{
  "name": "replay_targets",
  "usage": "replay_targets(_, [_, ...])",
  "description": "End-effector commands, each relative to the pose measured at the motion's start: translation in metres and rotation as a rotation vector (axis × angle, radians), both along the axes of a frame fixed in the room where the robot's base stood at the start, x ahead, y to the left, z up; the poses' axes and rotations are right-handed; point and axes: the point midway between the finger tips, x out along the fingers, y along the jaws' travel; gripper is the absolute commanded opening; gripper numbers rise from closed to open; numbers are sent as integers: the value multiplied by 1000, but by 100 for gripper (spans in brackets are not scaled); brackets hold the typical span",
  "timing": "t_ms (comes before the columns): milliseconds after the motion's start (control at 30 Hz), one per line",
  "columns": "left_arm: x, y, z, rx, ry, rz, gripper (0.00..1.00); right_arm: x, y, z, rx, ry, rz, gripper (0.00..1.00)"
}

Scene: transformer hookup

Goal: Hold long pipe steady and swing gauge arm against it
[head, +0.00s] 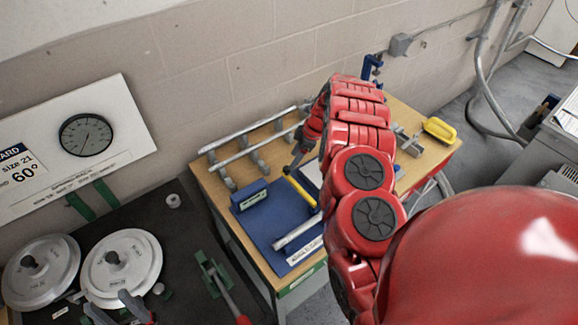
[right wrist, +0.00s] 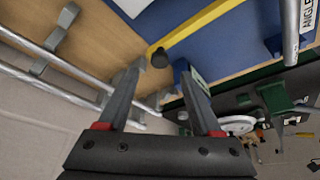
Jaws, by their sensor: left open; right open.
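A yellow gauge arm (head: 301,192) lies over the blue base plate (head: 268,227) on the wooden bench. In the right wrist view the yellow arm (right wrist: 205,25) ends at a dark round pivot (right wrist: 158,57). A grey pipe (head: 298,230) lies at the plate's front part and shows at the right wrist view's right edge (right wrist: 290,30). Two long pipes (head: 245,130) rest on rack supports behind. My right gripper (right wrist: 160,75) is open and empty, its fingers either side of the pivot in view; contact cannot be told. My left gripper (head: 108,308) is open and empty at the bottom left.
A blue block with a label (head: 250,196) stands on the plate's left corner. A yellow-handled tool (head: 440,130) lies at the bench's right end. Two white discs (head: 120,268) and a green clamp-like fixture (head: 212,275) sit on the dark table at left. My right arm hides the bench middle.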

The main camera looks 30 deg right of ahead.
Motion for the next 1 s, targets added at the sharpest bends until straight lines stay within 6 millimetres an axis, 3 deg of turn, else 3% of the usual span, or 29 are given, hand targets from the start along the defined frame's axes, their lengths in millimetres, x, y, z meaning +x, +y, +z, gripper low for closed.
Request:
replay_targets(400, [0,0,17,0,1,0,50,10,11,-42,-5,1,-3,66])
replay_targets(867, [0,0,18,0,0,0,50,13,16,-49,0,-2,-1,66])
replay_targets(900, [0,0,18,0,1,0,50,13,16,-49,0,-2,-1,64])
replay_targets(1000, [0,0,18,0,1,0,50,13,16,-49,0,-2,-1,46])
